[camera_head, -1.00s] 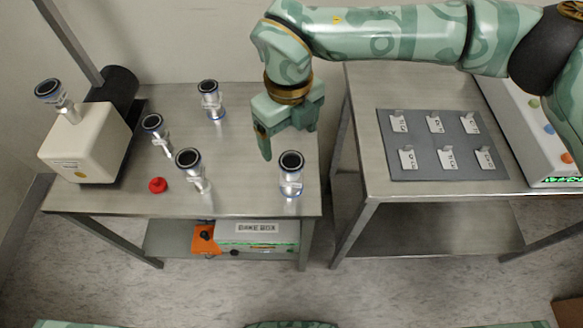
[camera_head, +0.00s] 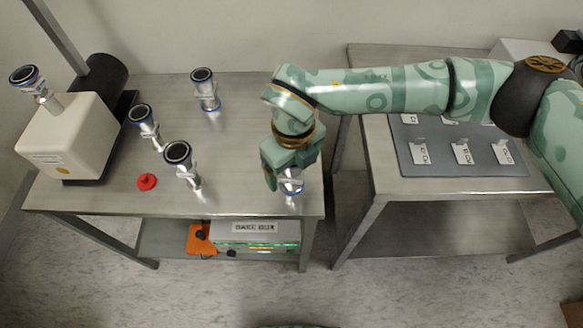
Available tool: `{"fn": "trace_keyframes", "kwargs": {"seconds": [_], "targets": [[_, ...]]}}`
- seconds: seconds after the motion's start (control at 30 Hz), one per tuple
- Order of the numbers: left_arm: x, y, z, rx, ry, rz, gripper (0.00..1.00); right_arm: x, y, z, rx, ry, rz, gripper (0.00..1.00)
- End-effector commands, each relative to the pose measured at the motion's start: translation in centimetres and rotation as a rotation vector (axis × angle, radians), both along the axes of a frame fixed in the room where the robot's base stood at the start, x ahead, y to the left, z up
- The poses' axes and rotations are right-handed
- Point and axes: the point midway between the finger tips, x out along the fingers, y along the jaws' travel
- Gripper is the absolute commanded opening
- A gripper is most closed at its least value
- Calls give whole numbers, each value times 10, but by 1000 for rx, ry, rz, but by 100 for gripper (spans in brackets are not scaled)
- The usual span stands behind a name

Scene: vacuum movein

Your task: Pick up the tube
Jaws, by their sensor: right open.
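My right gripper (camera_head: 284,177) is open, pointing down over the right end of the left metal table. A tube (camera_head: 292,186) with clear and metal parts stands upright there. The gripper hides its top, and I cannot tell whether the fingers touch it. Similar tubes stand on the same table: one at the back (camera_head: 206,92), one in the middle (camera_head: 146,126) and one near the front (camera_head: 184,164). Another tube (camera_head: 38,86) sits on top of a cream box-shaped device. My left gripper is not in view.
The cream device (camera_head: 66,140) stands at the left table's (camera_head: 240,110) left end, with a red knob-like part (camera_head: 147,182) nearby. A box labelled "BAKE BOX" (camera_head: 256,228) is on the lower shelf. The right table holds a grey mat (camera_head: 410,165) with white tags.

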Motion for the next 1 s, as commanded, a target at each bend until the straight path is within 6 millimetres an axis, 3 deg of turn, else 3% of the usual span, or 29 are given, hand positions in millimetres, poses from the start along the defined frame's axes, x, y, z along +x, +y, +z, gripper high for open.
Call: {"fn": "trace_keyframes", "kwargs": {"seconds": [0.03, 0.2, 0.47, 0.63, 0.8, 1.0], "targets": [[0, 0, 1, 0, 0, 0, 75, 0, 0, 1, 1, -1, 0, 83], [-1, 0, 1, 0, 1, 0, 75, 0, 0, 1, 0, 0, 0, 38], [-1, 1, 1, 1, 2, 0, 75, 0, 0, 2, 1, -1, 0, 39], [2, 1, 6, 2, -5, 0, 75, 1, 0, 13, 0, -5, 0, 39], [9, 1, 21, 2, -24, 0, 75, -1, 0, 43, 1, -8, 0, 39], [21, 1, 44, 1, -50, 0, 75, -42, 1, 92, 2, -9, 5, 39]]}}
